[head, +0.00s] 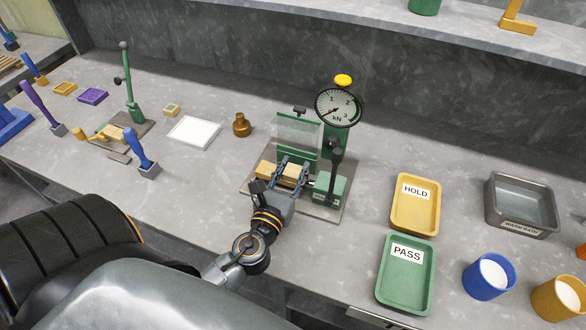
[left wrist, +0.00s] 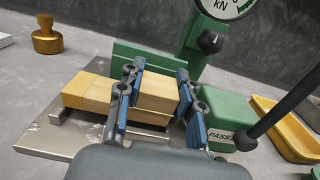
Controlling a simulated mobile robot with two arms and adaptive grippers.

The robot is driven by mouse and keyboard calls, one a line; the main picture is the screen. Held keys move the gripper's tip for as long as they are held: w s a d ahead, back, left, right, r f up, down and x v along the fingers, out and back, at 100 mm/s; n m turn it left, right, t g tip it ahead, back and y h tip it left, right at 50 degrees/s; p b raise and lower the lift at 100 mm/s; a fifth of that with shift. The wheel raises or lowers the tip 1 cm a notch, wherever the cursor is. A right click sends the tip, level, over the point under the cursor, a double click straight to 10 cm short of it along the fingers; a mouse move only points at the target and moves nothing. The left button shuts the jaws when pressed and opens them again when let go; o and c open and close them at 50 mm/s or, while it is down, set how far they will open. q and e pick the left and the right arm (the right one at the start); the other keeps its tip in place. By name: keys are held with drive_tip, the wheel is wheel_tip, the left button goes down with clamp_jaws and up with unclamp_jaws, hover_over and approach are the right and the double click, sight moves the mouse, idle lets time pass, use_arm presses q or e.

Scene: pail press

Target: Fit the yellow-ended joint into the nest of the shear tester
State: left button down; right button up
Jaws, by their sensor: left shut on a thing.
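The shear tester (head: 340,135) is a green frame with a round kN dial, on a metal base plate (left wrist: 45,145). The wooden joint (left wrist: 158,93) is between the fingers of my left gripper (left wrist: 158,100), which is shut on it; the head view also shows this gripper (head: 290,175). The joint's yellowish end (left wrist: 82,92) reaches out to the left, low over the base plate in front of the green back wall (left wrist: 150,58). My fingers hide part of the joint and nest, so I cannot tell whether it is fully seated. My right gripper is not in view.
A clear guard (head: 298,132) stands above the nest. A dark lever (head: 336,165) and green PASS-marked block (left wrist: 222,118) are right of my gripper. HOLD (head: 415,205) and PASS (head: 405,275) trays lie further right. A brass weight (head: 241,126) stands left.

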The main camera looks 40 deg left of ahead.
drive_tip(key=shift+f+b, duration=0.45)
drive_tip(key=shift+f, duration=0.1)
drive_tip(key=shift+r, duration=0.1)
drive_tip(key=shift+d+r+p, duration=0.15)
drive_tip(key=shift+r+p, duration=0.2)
drive_tip(key=shift+p, duration=0.1)
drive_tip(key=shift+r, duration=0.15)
idle(0.5)
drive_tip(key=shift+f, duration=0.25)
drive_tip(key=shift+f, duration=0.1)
idle(0.3)
